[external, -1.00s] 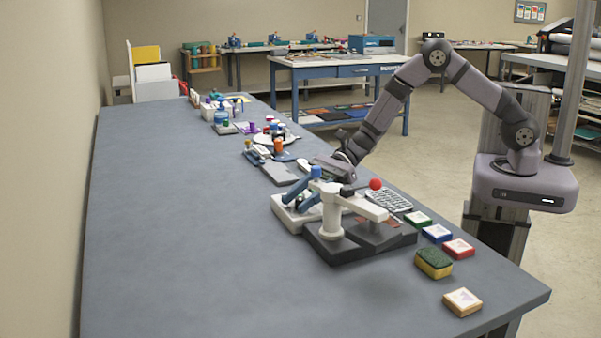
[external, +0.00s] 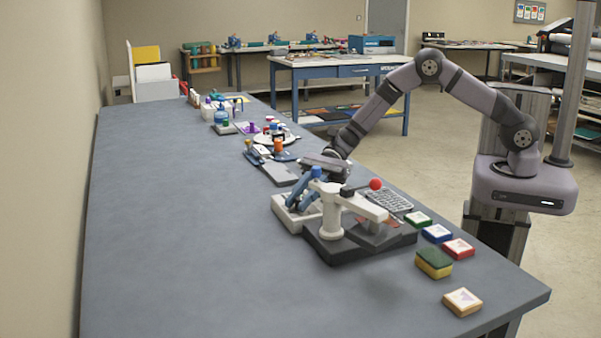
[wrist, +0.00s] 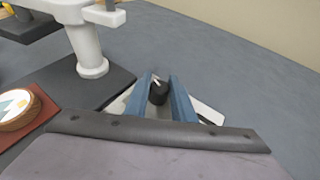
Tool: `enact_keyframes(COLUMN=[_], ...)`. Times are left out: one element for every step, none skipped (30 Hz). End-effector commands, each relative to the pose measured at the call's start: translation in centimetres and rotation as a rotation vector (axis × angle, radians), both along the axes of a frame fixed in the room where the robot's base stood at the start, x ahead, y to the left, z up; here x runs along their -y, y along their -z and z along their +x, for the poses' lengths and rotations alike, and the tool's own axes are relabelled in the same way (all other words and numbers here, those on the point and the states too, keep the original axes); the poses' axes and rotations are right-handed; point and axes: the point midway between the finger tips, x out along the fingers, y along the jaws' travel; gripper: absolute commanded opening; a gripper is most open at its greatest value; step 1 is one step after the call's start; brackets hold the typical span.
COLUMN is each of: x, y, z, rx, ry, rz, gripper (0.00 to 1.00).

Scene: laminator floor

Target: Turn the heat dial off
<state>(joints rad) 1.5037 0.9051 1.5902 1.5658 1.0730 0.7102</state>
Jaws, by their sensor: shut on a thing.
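The heat dial (wrist: 158,92) is a small black knob with a white pointer mark, seen in the wrist view. It sits between the two blue fingers of my gripper (wrist: 164,95), which is shut on it. In the external view my gripper (external: 303,195) reaches down over a low white unit (external: 285,212) behind the press post. The dial itself cannot be made out there. Pale parts of the unit (wrist: 208,115) show beside the fingers in the wrist view.
A white press (external: 330,215) with a red ball knob (external: 376,184) stands close in front of my gripper on a dark base (external: 335,250). A calculator-like keypad (external: 390,200), several colored pads and a sponge (external: 433,263) lie to its right. The left tabletop is clear.

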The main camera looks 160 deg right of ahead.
Motion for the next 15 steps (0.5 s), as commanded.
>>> enact_keyframes(x=[0.16,0.16,0.15,0.15,0.14,0.12,0.13,0.11,0.1,0.11,0.1,0.11,0.08,0.08,0.05], y=[0.22,0.2,0.26,0.27,0.27,0.32,0.28,0.3,0.34,0.28,0.31,0.3,0.29,0.31,0.32], z=[-0.08,-0.08,-0.08,-0.07,-0.06,-0.05,-0.04,-0.04,-0.04,-0.03,-0.04,-0.02,-0.03,-0.03,-0.03], rx=[0.0,0.001,0.0,0.0,0.0,0.0,0.0,0.001,-0.001,0.001,-0.001,0.001,0.0,0.001,0.001], ry=[-0.038,-0.062,-0.093,-0.116,-0.139,-0.167,-0.186,-0.207,-0.231,-0.248,-0.265,-0.285,-0.302,-0.316,-0.335], rz=[-0.003,-0.004,-0.003,-0.003,-0.003,-0.002,-0.003,-0.002,-0.003,-0.002,-0.002,-0.002,-0.002,-0.002,-0.001], gripper=[0.0,0.0,0.0,0.0,0.0,0.0,0.0,0.0,0.0,0.0,0.0,0.0,0.0,0.0,0.0])
